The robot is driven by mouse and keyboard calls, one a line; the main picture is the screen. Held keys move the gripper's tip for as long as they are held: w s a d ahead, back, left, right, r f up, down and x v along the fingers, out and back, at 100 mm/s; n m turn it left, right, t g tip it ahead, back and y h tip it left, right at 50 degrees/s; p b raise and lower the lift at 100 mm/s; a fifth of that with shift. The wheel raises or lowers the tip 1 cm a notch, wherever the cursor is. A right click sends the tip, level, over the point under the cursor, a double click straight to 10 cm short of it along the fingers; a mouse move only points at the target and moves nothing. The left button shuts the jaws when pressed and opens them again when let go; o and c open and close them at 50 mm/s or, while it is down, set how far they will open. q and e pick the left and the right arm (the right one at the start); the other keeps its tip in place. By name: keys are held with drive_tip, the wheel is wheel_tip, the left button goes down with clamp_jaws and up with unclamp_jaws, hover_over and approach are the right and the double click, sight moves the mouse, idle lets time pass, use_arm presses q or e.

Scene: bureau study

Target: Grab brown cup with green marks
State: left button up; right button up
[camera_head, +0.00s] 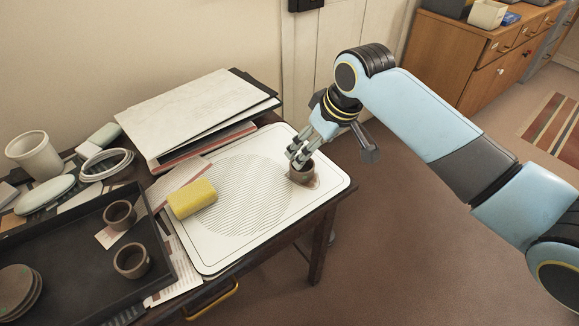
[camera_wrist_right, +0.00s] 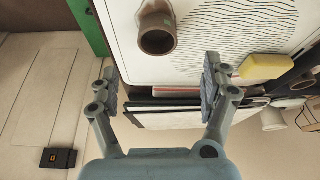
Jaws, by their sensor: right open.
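A small brown cup (camera_head: 302,175) stands on the right part of the white mat (camera_head: 222,258), under my right gripper. In the right wrist view the brown cup (camera_wrist_right: 157,42) is at the top centre, with its dark opening showing and a small greenish spot on its side. My right gripper (camera_head: 299,155) is open and empty, its fingers just over the cup and hiding part of it in the head view. In the wrist view the gripper's fingers (camera_wrist_right: 160,82) are spread wide, with the cup beyond them. My left gripper is not in view.
A yellow sponge (camera_head: 192,198) lies on the mat, left of the cup. Two other brown cups (camera_head: 120,214) (camera_head: 132,261) stand in a dark tray (camera_head: 75,268) with stacked discs (camera_head: 17,292). Papers and folders (camera_head: 200,112) lie behind the mat. The table's right edge is close to the cup.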

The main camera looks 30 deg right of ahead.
approach(302, 169)
drive_tip(key=shift+w+a+f+b, duration=0.4)
drive_tip(key=shift+w+a+f, duration=0.1)
drive_tip(key=shift+a+f, duration=0.25)
drive_tip(key=x, duration=0.2)
drive_tip(key=b+x, duration=0.1)
drive_tip(key=x, duration=0.2)
drive_tip(key=shift+d+f, duration=0.25)
drive_tip(key=shift+f, duration=0.1)
drive_tip(key=c, duration=1.3)
